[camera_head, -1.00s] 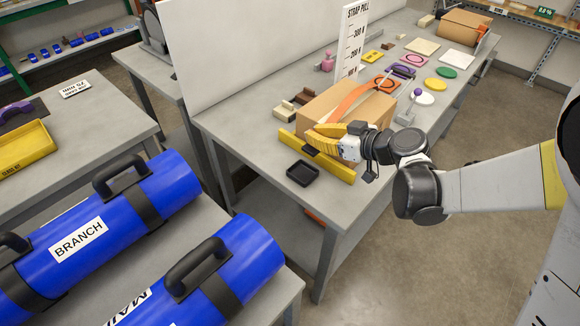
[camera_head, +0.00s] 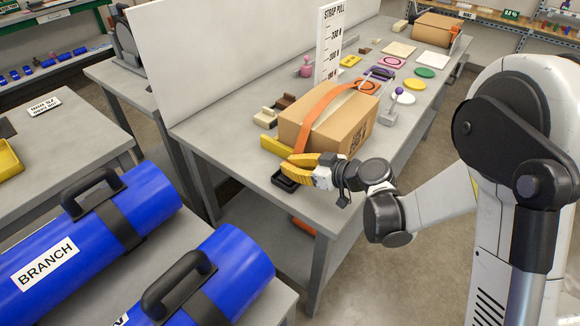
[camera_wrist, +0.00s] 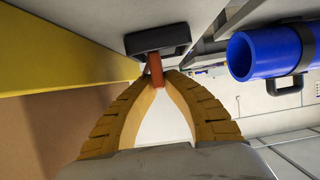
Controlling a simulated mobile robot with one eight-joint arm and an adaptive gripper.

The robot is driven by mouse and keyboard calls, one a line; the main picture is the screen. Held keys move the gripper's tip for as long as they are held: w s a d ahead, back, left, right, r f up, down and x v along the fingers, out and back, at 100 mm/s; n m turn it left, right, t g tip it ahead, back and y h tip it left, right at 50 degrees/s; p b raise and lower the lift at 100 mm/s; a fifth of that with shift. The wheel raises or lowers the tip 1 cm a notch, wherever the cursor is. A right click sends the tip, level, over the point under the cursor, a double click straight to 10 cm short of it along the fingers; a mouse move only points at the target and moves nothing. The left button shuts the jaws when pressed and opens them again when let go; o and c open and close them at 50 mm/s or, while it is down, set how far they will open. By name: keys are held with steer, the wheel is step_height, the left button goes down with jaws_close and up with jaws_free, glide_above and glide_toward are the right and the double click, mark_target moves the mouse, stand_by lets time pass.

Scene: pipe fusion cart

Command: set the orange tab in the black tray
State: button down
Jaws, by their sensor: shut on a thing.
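My gripper (camera_head: 291,166) has yellow fingers and is shut on the orange tab. In the wrist view the orange tab (camera_wrist: 156,69) shows between the fingertips (camera_wrist: 160,78), its far end against or just in front of the black tray (camera_wrist: 158,40). In the head view the small black tray (camera_head: 282,186) sits near the front corner of the bench, directly under the fingertips. An orange strap (camera_head: 325,112) runs over the cardboard box (camera_head: 345,128) down toward my gripper. The tab is mostly hidden by the fingers in the head view. I cannot tell whether it touches the tray.
A yellow bar (camera_head: 272,146) lies along the box's front side. A white board (camera_head: 230,60) stands behind. A strap pull scale (camera_head: 328,45) stands beyond the box. Blue pipes (camera_head: 215,275) lie on a cart at the lower left.

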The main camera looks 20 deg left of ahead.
steer(key=shift+f, duration=0.1)
steer(key=c, duration=1.6)
jaws_free()
steer(key=shift+o, duration=0.2)
steer(key=shift+r, duration=0.3)
steer(key=p+v, duration=0.3)
steer(key=v, duration=0.9)
steer(key=shift+s, duration=0.1)
